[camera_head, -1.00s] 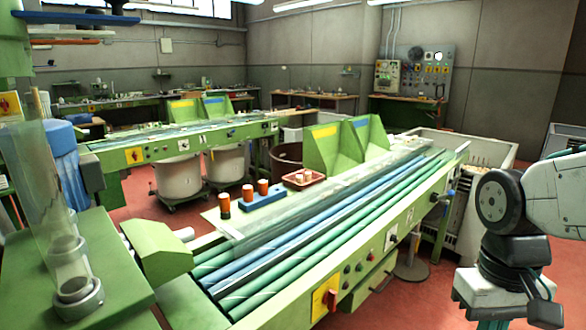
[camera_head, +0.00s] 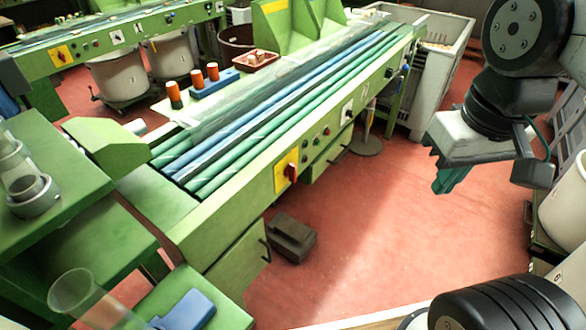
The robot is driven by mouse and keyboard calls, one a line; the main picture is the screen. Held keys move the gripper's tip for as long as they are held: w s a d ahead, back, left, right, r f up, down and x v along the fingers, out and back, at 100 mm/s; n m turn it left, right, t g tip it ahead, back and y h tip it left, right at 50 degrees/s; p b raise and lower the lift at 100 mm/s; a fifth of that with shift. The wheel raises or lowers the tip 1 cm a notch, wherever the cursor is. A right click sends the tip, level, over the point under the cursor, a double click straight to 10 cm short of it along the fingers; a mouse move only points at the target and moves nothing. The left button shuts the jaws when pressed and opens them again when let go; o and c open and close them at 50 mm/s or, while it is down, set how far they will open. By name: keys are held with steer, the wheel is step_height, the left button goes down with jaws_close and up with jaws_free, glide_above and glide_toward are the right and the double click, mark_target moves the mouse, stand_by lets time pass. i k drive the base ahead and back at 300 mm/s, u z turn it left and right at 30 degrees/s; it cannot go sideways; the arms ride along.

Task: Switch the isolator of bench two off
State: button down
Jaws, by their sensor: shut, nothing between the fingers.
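The near green bench carries an isolator (camera_head: 287,172) on its front side, a yellow plate with a red handle standing roughly upright. The far bench at the upper left has a similar yellow isolator (camera_head: 62,55), its handle too small to judge. A small white plate (camera_head: 347,112) is on the near bench and another (camera_head: 117,37) on the far one; I cannot read which bench is two. My gripper (camera_head: 452,182) points down over the red floor, right of the near isolator and well apart from it. Its green fingers are shut and empty.
Open red floor (camera_head: 370,220) lies between my gripper and the near bench. A dark pedal box (camera_head: 290,238) stands on the floor below the isolator. A drawer handle juts out beside it. A pale bin (camera_head: 425,75) stands behind my arm, and shelving lines the right edge.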

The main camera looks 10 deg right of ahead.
mark_target(291, 171)
steer(key=k, duration=1.35)
steer(key=z, duration=0.35)
steer(key=i, duration=0.4)
steer(key=z, duration=0.7)
steer(key=i, duration=1.25)
steer(key=u, duration=1)
steer(key=i, duration=0.3)
steer(key=u, duration=0.4)
